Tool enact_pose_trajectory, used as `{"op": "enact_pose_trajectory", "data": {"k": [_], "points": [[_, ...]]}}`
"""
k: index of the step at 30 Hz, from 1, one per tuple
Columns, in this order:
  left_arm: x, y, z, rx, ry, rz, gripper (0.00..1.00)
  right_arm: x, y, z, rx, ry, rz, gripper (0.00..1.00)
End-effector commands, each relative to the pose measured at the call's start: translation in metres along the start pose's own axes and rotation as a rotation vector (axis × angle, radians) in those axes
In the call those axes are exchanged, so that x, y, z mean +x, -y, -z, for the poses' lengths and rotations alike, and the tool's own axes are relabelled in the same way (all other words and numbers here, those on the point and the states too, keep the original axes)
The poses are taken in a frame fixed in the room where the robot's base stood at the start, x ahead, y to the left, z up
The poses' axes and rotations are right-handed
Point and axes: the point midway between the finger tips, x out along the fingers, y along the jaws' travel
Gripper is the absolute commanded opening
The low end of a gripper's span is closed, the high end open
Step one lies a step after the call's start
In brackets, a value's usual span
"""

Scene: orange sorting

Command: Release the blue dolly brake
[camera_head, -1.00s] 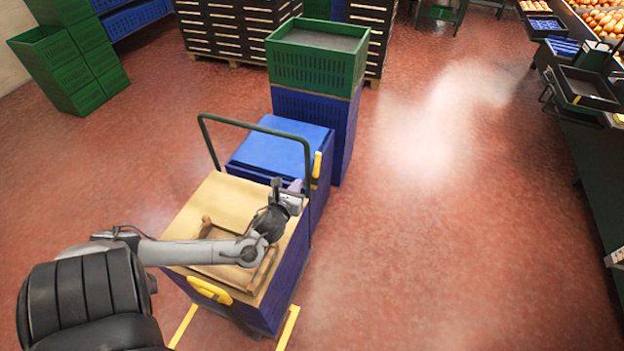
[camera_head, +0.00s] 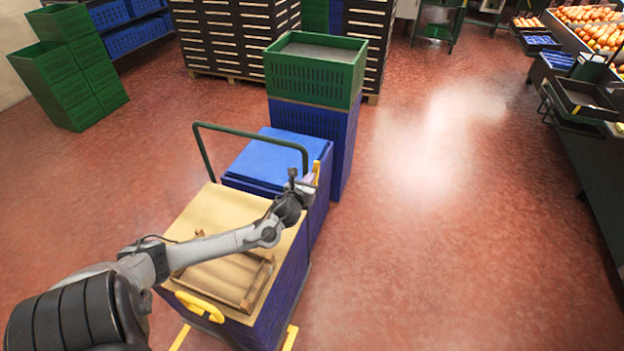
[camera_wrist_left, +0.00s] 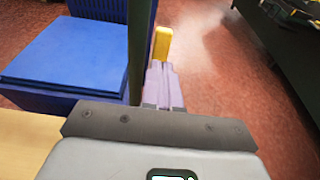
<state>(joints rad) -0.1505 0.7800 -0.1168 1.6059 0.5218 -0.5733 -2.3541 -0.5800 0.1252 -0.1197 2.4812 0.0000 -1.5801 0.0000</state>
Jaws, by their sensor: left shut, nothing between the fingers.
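A short yellow lever (camera_head: 316,171) stands upright at the right side of the blue-lidded stack (camera_head: 262,160), beside the dark green push handle (camera_head: 250,132). In the left wrist view the yellow lever (camera_wrist_left: 162,44) is just beyond my fingertips. My left gripper (camera_head: 309,181) reaches over the near dolly load to the right of the handle post. Its pale fingers (camera_wrist_left: 160,66) are shut with nothing between them. They overlap the lever's lower end in view; I cannot tell whether they touch it. My right gripper is not in view.
The near blue stack carries a tan board (camera_head: 208,212) and has a yellow handle (camera_head: 199,307) in front. A green crate (camera_head: 315,75) tops a blue stack behind. The green post (camera_wrist_left: 138,55) stands close left of my fingers. The red floor to the right is clear.

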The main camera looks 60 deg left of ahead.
Motion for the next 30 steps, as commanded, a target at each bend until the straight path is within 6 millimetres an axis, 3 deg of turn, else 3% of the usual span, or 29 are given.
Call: {"op": "enact_pose_trajectory", "data": {"k": [7, 21, 25, 30], "points": [[0.024, 0.0, 0.001, -0.001, 0.001, 0.0, 0.0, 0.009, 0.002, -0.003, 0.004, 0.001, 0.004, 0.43], [0.028, 0.0, 0.0, 0.001, -0.001, 0.001, 0.0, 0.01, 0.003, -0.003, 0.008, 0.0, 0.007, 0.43], [0.029, 0.001, -0.006, 0.0, -0.018, 0.002, 0.0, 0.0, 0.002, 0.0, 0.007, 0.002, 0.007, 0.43], [0.036, 0.0, -0.013, 0.002, -0.084, -0.001, 0.0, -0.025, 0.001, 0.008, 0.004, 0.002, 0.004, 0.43]]}}
